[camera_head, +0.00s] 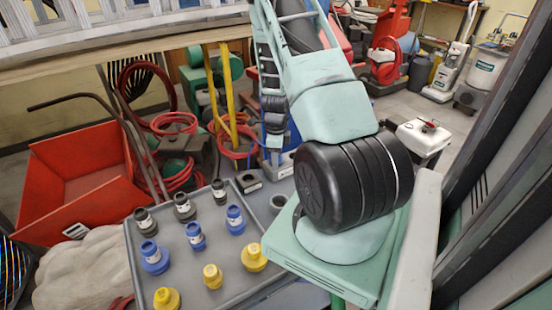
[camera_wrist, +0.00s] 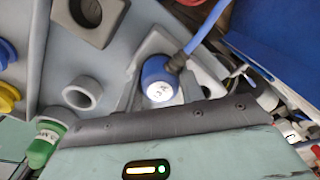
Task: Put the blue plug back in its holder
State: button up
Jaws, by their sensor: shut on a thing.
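My gripper (camera_head: 273,118) hangs past the back right corner of the tray in the head view. In the wrist view my gripper (camera_wrist: 160,88) is shut on the blue plug (camera_wrist: 157,72), which has a round white labelled end and a blue cable at its side. A dark block with a round hole (camera_head: 248,181), perhaps the holder, is at the tray's back right corner; it also shows in the wrist view (camera_wrist: 92,20). The plug is apart from it. A grey ring (camera_head: 278,203) stands nearby, also in the wrist view (camera_wrist: 82,93).
The grey tray (camera_head: 213,267) bears rows of grey, blue (camera_head: 235,220) and yellow (camera_head: 254,258) fittings. A green fitting (camera_wrist: 42,146) is at the wrist view's lower left. A red cart (camera_head: 85,170) stands left; hoses and yellow legs (camera_head: 228,85) are behind.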

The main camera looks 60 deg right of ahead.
jog(key=r, duration=0.9)
jog(key=shift+w+a+r, duration=0.15)
jog(key=shift+w+a, duration=0.05)
jog(key=shift+a, duration=0.1)
jog(key=w+a+f+p, duration=0.2)
jog(key=w+a+p, duration=0.25)
jog(key=a, duration=0.35)
jog(key=shift+m, duration=0.4)
jog(key=f+b, duration=0.1)
jog(key=b, duration=0.1)
jog(key=f+b, duration=0.1)
jog(key=f, duration=0.1)
jog(key=f+b, duration=0.2)
jog(key=shift+w+a+b, duration=0.1)
jog(key=shift+a+b, duration=0.2)
jog(key=shift+a, duration=0.1)
jog(key=shift+r, duration=0.25)
jog(key=shift+p, duration=0.45)
jog(key=shift+f+b, duration=1.6)
jog(key=shift+f, duration=0.65)
jog(key=o, duration=1.2)
jog(key=shift+c, duration=0.2)
